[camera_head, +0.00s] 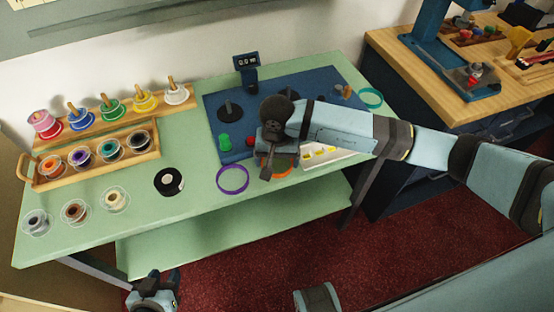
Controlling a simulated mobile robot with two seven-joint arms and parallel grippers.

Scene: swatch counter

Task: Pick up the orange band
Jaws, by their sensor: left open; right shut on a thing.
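The orange band (284,176) lies at the front edge of the blue mat on the green counter, partly hidden by my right gripper. My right gripper (266,172) reaches down over the band's left side, with its fingers shut on it. I cannot tell whether the band is clear of the surface. My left gripper (154,283) is open and low at the bottom of the view, below the counter's front edge and far from the band.
A purple band (232,180) lies just left of the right gripper; a teal band (371,98) is at the mat's far right. A green piece (224,142) and dark posts stand on the blue mat (290,82). Spools in a wooden rack (150,158) fill the left.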

